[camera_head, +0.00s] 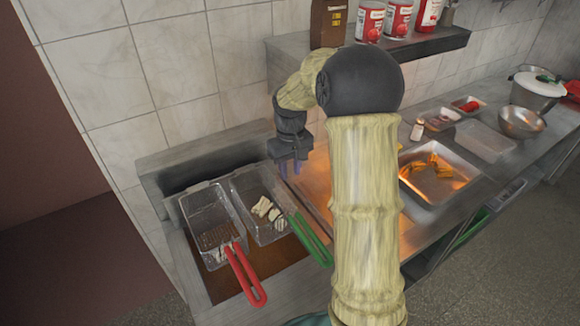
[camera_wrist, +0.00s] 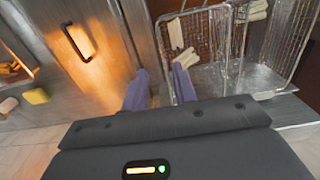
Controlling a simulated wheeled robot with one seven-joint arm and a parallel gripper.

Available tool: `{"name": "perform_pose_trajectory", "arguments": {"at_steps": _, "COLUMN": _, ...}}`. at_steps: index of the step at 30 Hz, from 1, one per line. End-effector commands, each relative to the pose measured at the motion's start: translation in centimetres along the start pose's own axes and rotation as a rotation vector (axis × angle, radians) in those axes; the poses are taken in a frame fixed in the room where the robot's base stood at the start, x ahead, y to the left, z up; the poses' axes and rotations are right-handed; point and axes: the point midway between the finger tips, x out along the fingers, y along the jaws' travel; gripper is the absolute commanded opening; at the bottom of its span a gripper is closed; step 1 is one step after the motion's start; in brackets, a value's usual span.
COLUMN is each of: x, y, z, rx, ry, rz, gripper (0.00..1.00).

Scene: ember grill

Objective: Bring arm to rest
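My gripper (camera_head: 290,168) hangs pointing down over the counter, just right of the fryer baskets in the head view. In the wrist view its two purple-grey fingers (camera_wrist: 160,90) stand apart with nothing between them. My pale yellow arm bends from the front centre up to a dark round joint and hides part of the griddle. The basket with the green handle (camera_head: 262,212) holds several pale pieces and is close to the gripper. The basket with the red handle (camera_head: 212,228) lies farther left.
A metal tray (camera_head: 455,186) with orange-brown food sits right of my arm. A shelf (camera_head: 430,44) with cans and a brown package hangs on the tiled wall.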

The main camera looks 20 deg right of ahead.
Motion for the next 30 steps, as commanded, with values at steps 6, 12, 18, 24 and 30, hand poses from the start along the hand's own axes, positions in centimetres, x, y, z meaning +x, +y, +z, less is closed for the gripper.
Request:
{"name": "perform_pose_trajectory", "arguments": {"at_steps": 6, "x": -1.7, "y": 0.0, "z": 0.0, "rx": 0.000, "ry": 0.000, "rz": -0.001, "gripper": 0.28}}
{"name": "perform_pose_trajectory", "arguments": {"at_steps": 12, "x": -1.7, "y": 0.0, "z": 0.0, "rx": 0.000, "ry": -0.001, "rz": -0.001, "gripper": 0.28}}
{"name": "perform_pose_trajectory", "arguments": {"at_steps": 18, "x": -1.7, "y": 0.0, "z": 0.0, "rx": 0.000, "ry": -0.001, "rz": -0.001, "gripper": 0.28}}
{"name": "perform_pose_trajectory", "arguments": {"at_steps": 24, "x": -3.3, "y": 0.0, "z": 0.0, "rx": 0.000, "ry": 0.000, "rz": -0.001, "gripper": 0.28}}
{"name": "perform_pose_trajectory", "arguments": {"at_steps": 30, "x": -7.0, "y": 0.0, "z": 0.0, "rx": 0.000, "ry": 0.000, "rz": -0.001, "gripper": 0.28}}
